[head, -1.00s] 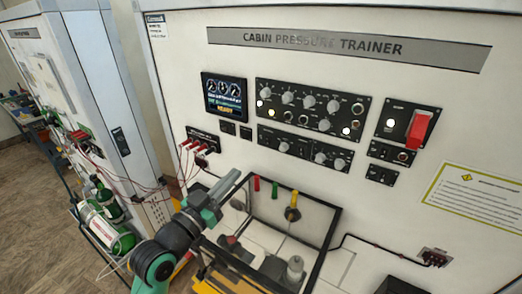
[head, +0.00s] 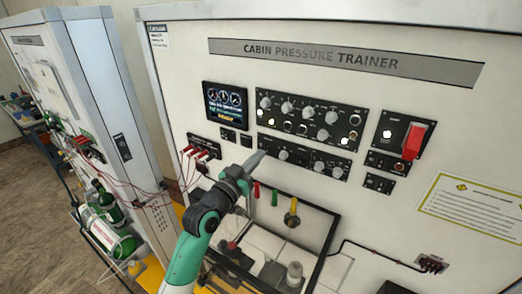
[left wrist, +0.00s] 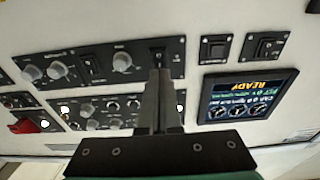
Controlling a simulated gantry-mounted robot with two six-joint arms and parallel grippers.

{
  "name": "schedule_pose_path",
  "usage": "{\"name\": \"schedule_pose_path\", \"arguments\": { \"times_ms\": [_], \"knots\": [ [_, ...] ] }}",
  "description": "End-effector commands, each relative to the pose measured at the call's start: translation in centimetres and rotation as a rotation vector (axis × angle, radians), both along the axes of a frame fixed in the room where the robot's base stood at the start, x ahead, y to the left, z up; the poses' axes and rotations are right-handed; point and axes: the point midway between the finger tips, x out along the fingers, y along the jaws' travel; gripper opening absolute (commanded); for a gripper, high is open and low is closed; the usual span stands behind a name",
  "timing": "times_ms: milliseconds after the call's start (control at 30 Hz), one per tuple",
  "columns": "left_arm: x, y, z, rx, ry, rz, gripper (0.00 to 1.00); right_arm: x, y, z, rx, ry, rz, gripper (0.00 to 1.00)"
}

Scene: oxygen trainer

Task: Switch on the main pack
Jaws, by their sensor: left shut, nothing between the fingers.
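The white CABIN PRESSURE TRAINER panel (head: 330,52) faces me. Its lower black control strip (head: 322,168) carries knobs and small switches. My left gripper (head: 260,157) is shut and empty, with its tips at the left end of this strip. In the left wrist view the picture is upside down, and the shut fingers (left wrist: 157,85) point at a small dark switch (left wrist: 158,54) at the strip's end. The tips overlap the strip's edge there; I cannot tell whether they touch. Labels are too small to read, so I cannot tell which switch is the main pack. My right gripper is out of view.
The display (head: 226,107) reads READY. A larger strip with lit buttons (head: 312,118) sits above, and a red guarded switch (head: 414,141) sits to the right. Red plugs with cables (head: 200,155) are left of my gripper. A clear framed box (head: 330,235) stands below.

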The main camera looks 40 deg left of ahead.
Motion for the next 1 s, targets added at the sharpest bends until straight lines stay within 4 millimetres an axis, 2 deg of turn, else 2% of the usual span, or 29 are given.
{"name": "schedule_pose_path", "arguments": {
  "times_ms": [100,233,533,667,1000],
  "knots": [
    [1.4,0.3,0.3,-0.001,0.001,0.0,0.0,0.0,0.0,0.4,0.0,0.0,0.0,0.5],
    [2.0,0.4,0.3,0.0,0.001,0.001,0.0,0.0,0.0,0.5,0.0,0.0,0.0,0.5],
    [2.1,0.5,0.2,0.0,0.0,0.001,0.0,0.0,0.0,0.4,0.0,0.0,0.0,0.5],
    [2.5,0.5,0.3,0.0,-0.001,0.0,0.0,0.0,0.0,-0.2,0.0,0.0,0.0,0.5],
    [2.1,0.1,0.6,-0.001,0.002,-0.004,0.0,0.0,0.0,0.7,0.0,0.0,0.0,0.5]
  ]
}}
